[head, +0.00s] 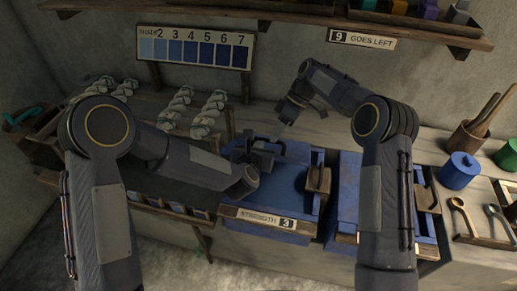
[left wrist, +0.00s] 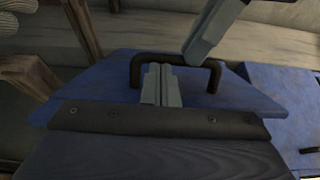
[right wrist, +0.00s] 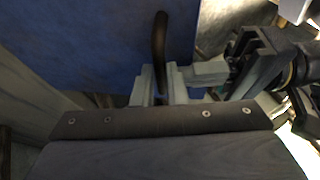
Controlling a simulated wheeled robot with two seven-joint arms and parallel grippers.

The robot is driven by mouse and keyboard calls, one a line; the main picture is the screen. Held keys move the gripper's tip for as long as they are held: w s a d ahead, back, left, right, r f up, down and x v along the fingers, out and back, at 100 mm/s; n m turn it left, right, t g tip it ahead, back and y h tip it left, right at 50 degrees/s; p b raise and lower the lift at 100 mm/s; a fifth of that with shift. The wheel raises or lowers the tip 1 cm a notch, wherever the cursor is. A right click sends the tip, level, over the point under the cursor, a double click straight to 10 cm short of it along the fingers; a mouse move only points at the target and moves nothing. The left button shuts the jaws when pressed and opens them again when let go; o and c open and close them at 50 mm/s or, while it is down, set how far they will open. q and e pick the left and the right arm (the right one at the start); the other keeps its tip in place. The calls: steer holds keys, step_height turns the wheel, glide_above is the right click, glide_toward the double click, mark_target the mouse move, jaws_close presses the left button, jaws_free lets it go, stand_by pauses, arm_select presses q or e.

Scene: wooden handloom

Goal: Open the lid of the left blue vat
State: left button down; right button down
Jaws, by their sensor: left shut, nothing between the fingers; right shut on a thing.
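The left blue vat (head: 268,226) stands at the middle of the bench, with a "STRENGTH 3" label on its front. Its blue lid (head: 290,182) lies over the top, partly hidden by my left arm; I cannot tell whether it is slightly raised. The lid's dark bar handle (left wrist: 143,62) shows in the left wrist view. My left gripper (left wrist: 162,72) is shut and empty, its fingertips at the handle. My right gripper (head: 283,132) reaches in from the back right. In the right wrist view it is shut on the handle (right wrist: 160,45).
A second blue vat (head: 346,215) stands close on the right, partly behind my right arm. A blue jar (head: 459,170), a wooden utensil pot (head: 476,138) and spoons are farther right. My two grippers are very close together.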

arm_select(q)
steer(key=shift+w+d+r, duration=0.1)
steer(key=shift+w+r, duration=0.4)
arm_select(e)
steer(key=shift+w+d+f, duration=0.3)
steer(key=shift+d+f, duration=0.05)
steer(key=shift+f, duration=0.05)
arm_select(q)
steer(key=shift+w+f, duration=0.1)
arm_select(e)
steer(key=c, duration=1.5)
jaws_free()
steer(key=shift+a, duration=0.15)
steer(key=shift+o, duration=0.2)
steer(key=shift+r, duration=0.15)
